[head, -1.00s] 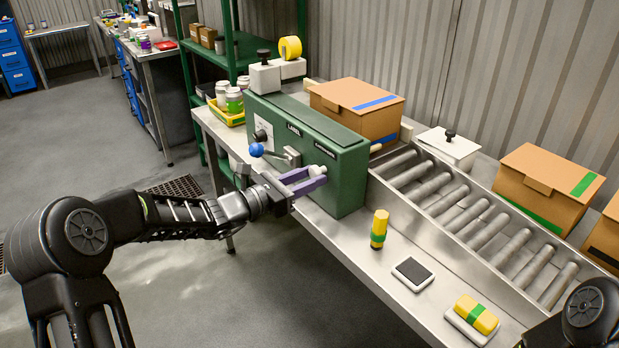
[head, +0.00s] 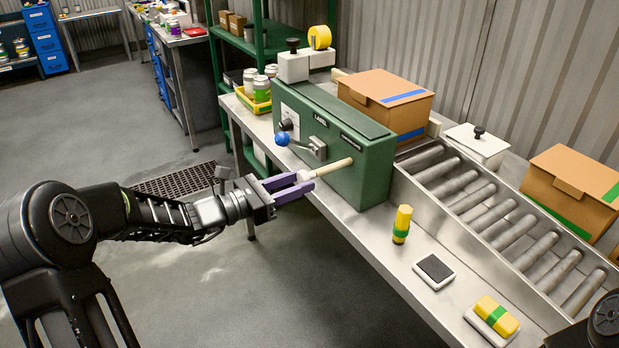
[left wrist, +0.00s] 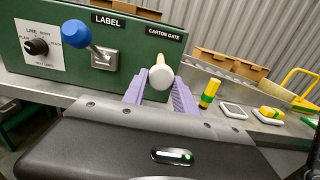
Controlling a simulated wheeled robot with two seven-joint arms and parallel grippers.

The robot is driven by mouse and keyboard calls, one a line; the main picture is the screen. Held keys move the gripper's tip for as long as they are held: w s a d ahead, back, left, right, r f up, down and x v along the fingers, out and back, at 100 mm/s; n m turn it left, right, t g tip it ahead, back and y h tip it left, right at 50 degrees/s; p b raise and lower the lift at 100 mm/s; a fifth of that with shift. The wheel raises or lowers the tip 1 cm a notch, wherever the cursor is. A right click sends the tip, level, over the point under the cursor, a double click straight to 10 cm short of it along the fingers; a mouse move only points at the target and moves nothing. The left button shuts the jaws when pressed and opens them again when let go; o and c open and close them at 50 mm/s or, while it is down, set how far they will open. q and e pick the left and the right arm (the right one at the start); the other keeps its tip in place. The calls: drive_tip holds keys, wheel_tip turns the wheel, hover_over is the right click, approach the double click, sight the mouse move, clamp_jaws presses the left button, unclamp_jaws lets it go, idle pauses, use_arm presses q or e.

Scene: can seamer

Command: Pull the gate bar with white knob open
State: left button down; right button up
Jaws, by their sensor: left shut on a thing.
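The gate bar (head: 333,167) is a pale rod sticking well out of the front of the green machine box (head: 372,172), with a white knob (head: 306,176) on its end. My left gripper (head: 302,185), with purple fingers, is shut on the white knob, in front of the box. In the left wrist view the white knob (left wrist: 162,76) sits between the purple fingers, below the "CARTON GATE" label (left wrist: 167,33). Of my right arm only a dark part shows at the lower right corner of the head view; its gripper is not visible.
A lever with a blue ball (head: 282,139) sits left of the bar on the same box. A roller conveyor (head: 500,220) runs to the right.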

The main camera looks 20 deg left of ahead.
use_arm(q)
drive_tip(key=shift+a+f, duration=0.1)
drive_tip(key=c, duration=1.3)
unclamp_jaws()
drive_tip(key=shift+s, duration=0.1)
drive_tip(key=shift+o, duration=0.7)
drive_tip(key=shift+s+a, duration=0.1)
drive_tip(key=shift+o, duration=0.7)
drive_tip(key=v, duration=0.7)
drive_tip(key=shift+s+a+b, duration=0.2)
drive_tip(key=shift+s+b, duration=0.1)
drive_tip(key=shift+b, duration=0.1)
